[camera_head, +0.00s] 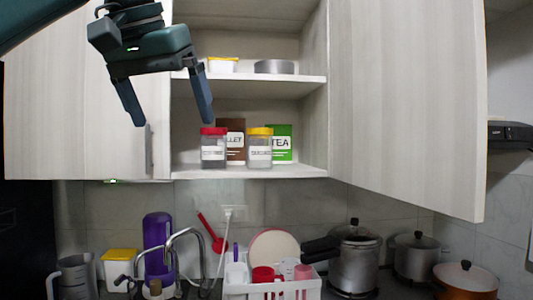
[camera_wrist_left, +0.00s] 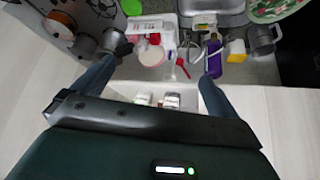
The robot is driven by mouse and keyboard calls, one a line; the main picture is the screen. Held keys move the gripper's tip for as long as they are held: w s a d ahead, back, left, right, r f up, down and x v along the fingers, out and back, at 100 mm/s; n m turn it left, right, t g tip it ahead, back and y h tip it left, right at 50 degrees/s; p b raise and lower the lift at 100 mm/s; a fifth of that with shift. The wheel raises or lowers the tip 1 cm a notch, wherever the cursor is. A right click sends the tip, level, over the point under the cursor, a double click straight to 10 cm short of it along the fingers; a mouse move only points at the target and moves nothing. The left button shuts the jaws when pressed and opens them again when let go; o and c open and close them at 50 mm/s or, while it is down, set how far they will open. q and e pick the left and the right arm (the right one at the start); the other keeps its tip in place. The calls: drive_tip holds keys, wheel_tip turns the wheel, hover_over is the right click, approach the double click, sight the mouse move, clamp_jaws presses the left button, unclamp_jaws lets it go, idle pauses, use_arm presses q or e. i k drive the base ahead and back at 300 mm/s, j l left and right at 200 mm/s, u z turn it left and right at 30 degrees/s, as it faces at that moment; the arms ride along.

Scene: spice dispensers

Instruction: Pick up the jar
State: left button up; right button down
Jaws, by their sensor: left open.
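Two clear jars stand upright on the lower shelf of the open cabinet in the head view. One jar with a red lid (camera_head: 213,150) has dark contents, and one jar with a yellow lid (camera_head: 260,150) has pale contents. My left gripper (camera_head: 171,118) is open and empty, its fingers pointing down, up and to the left of the red-lidded jar. Its right finger appears just above the red lid; contact cannot be told. In the left wrist view the open fingers (camera_wrist_left: 157,80) frame two small pale shapes. My right gripper is not in view.
A brown box (camera_head: 236,128) and a green tea box (camera_head: 281,143) stand behind the jars. The upper shelf (camera_head: 310,79) is overhead, and cabinet doors (camera_head: 405,90) flank the opening. Below are a white dish rack (camera_head: 273,289), a faucet (camera_head: 185,236) and several pots.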

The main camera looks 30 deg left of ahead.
sight(259, 148)
drive_tip(key=i+j, duration=0.2)
drive_tip(key=i, duration=0.25)
drive_tip(key=i+j, duration=0.25)
drive_tip(key=i, duration=0.25)
